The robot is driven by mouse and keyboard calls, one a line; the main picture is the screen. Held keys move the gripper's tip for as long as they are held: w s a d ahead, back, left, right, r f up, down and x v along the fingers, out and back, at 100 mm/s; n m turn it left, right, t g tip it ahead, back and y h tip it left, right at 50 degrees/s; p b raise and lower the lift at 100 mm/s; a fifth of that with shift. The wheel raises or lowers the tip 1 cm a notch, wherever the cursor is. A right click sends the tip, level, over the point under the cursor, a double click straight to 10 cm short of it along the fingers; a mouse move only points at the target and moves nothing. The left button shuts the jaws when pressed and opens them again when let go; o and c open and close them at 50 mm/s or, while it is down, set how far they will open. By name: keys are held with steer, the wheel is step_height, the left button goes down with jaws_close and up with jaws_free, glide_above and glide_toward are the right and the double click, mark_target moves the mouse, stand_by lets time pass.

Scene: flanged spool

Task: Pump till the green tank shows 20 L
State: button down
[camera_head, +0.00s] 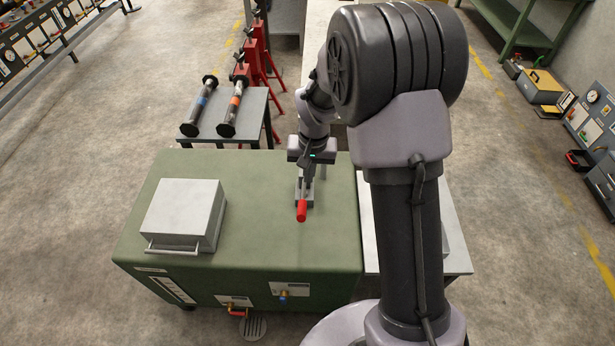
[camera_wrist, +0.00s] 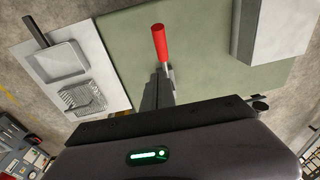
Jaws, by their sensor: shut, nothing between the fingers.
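The green tank (camera_head: 255,235) stands in the middle of the head view. A level strip (camera_head: 172,287) is on its front left side, too small and slanted to read. A lever with a red handle (camera_head: 302,211) rises from the tank top; the handle also shows in the wrist view (camera_wrist: 160,45). My gripper (camera_head: 304,183) is over the tank top, close by the lever. Its dark fingers (camera_wrist: 157,90) are shut and empty, with the red handle just beyond them in the wrist view. I cannot tell whether they touch the lever.
A grey box (camera_head: 183,212) with a bar handle sits on the tank's left top. An orange-handled valve (camera_head: 236,311) and a blue fitting (camera_head: 283,295) are on the front. A side table with a tray (camera_wrist: 58,62) adjoins the tank. Two flanged pipes (camera_head: 236,103) lie behind.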

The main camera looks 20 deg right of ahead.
glide_above(303, 205)
steer(key=d, duration=0.2)
step_height(303, 205, down, 6)
steer(key=shift+s+a+f+b, duration=0.1)
steer(key=shift+a+f+b, duration=0.15)
steer(key=shift+f, duration=0.4)
steer(key=shift+s+a+f+b, duration=0.1)
steer(key=shift+a+f+b, duration=0.2)
steer(key=shift+f, duration=0.35)
steer(key=shift+s+a+f+b, duration=0.1)
steer(key=shift+a+f, duration=0.25)
steer(key=shift+f, duration=0.3)
